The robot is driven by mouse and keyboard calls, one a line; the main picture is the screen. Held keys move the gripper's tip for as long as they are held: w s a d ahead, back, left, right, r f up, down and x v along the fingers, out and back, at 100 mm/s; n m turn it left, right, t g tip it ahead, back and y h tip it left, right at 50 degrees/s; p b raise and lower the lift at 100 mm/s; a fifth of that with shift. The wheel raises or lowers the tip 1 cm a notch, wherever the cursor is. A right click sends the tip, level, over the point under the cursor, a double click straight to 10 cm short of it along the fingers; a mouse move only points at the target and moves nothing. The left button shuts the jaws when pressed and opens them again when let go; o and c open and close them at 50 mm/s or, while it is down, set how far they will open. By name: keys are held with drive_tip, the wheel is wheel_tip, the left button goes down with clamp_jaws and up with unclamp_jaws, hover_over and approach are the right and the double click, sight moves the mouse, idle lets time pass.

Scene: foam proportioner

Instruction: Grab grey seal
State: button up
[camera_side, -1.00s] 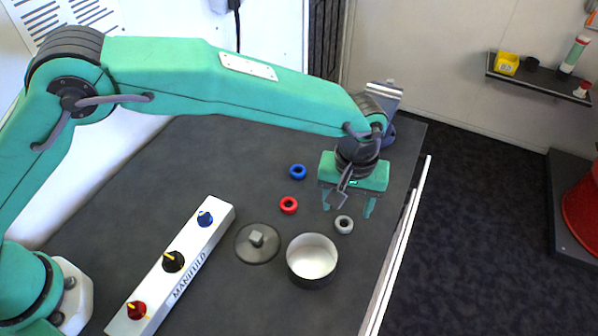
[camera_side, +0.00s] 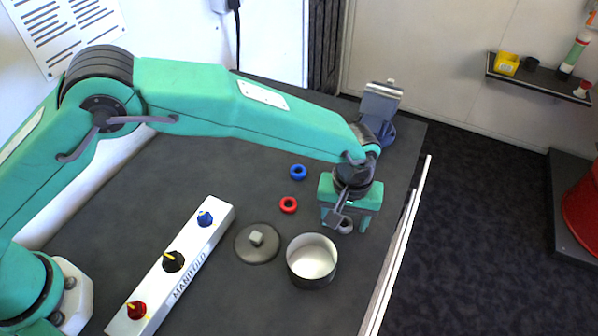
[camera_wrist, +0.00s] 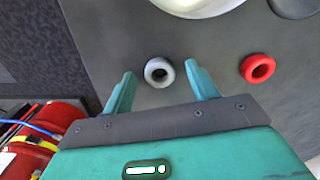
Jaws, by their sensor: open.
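The grey seal (camera_side: 345,226) is a small ring lying on the dark table, partly hidden by my gripper in the side view. It also shows whole in the wrist view (camera_wrist: 159,72), between the two fingers and near their tips. My gripper (camera_side: 346,224) is low over the table, pointing down, with its green fingers apart on either side of the seal. In the wrist view my gripper (camera_wrist: 160,78) is open and nothing is held.
A red seal (camera_side: 288,205) and a blue seal (camera_side: 298,172) lie to the left. A round white-lined pot (camera_side: 312,261) stands close in front, with a grey lid (camera_side: 257,243) beside it. The white manifold (camera_side: 172,264) is farther left. A vise (camera_side: 380,108) stands behind.

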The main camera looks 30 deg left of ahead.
sight(345, 223)
idle(0.3)
drive_tip(key=c, duration=1.1)
drive_tip(key=shift+o, duration=0.2)
drive_tip(key=shift+r, duration=0.1)
drive_tip(key=shift+r, duration=0.85)
wheel_tip(345, 223, up, 2)
drive_tip(key=shift+r, duration=0.2)
drive_tip(key=s+d+r, duration=0.2)
drive_tip(key=s+r, duration=0.4)
drive_tip(key=s, duration=0.5)
drive_tip(key=shift+s+d+r, duration=0.2)
drive_tip(key=shift+d+r, duration=0.15)
drive_tip(key=shift+r, duration=0.05)
